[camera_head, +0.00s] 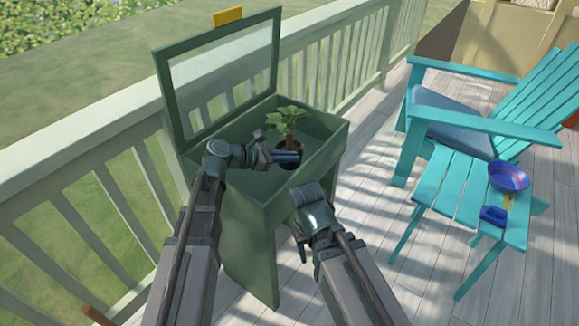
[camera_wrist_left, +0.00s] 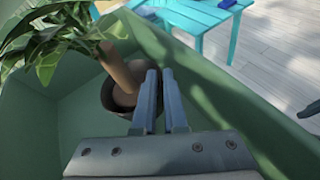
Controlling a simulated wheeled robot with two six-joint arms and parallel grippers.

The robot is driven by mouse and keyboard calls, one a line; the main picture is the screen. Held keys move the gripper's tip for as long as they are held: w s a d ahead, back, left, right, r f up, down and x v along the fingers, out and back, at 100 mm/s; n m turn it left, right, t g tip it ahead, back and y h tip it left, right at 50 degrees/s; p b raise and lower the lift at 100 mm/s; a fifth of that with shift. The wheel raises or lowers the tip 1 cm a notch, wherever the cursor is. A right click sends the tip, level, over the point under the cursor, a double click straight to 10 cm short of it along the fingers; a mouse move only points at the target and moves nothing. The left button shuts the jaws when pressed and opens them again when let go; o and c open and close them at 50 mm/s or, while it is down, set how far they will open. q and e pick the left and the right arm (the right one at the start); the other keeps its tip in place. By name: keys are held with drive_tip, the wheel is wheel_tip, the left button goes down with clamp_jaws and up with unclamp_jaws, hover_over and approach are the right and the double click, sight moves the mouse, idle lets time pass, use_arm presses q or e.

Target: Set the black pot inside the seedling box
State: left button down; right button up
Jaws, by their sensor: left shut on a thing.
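The black pot (camera_head: 281,163) holds a leafy plant (camera_head: 288,115) with a thick brown stem. In the left wrist view, the pot (camera_wrist_left: 112,100) shows a dark rim and brown soil beside the fingers. The green seedling box (camera_head: 325,162) stands on legs, its framed lid (camera_head: 160,88) raised. My left gripper (camera_head: 294,158) reaches over the near wall and is shut on the pot's rim; its narrow fingers (camera_wrist_left: 159,85) are close together. The pot is within the box walls and roughly upright; I cannot tell whether it touches the floor. My right gripper (camera_head: 308,222) is outside the box; its fingers are unclear.
A pale green railing (camera_head: 340,55) runs behind the box. At right are a turquoise chair (camera_head: 480,125) and a small turquoise table (camera_head: 450,185) with a blue bowl (camera_head: 508,178) and a blue object (camera_head: 493,215). The plank deck (camera_head: 370,190) between is clear.

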use_arm(q)
drive_tip(key=shift+f+b, duration=0.6)
drive_tip(key=shift+f, duration=0.5)
use_arm(e)
drive_tip(key=shift+f, duration=1.1)
use_arm(q)
drive_tip(key=shift+f, duration=0.1)
use_arm(e)
drive_tip(key=shift+f, duration=0.1)
use_arm(q)
drive_tip(key=shift+f+b, duration=0.55)
drive_tip(key=shift+b, duration=0.1)
use_arm(e)
drive_tip(key=shift+f, duration=0.55)
use_arm(q)
drive_tip(key=c, duration=1)
unclamp_jaws()
drive_tip(key=r+p, duration=0.1)
drive_tip(key=p, duration=0.5)
approach(290, 165)
drive_tip(key=shift+s+a+r, duration=0.4)
drive_tip(key=shift+a+r, duration=0.05)
drive_tip(key=shift+r, duration=0.25)
drive_tip(key=shift+s+a+r, duration=0.45)
drive_tip(key=shift+r, duration=0.2)
use_arm(e)
drive_tip(key=shift+r, duration=2.95)
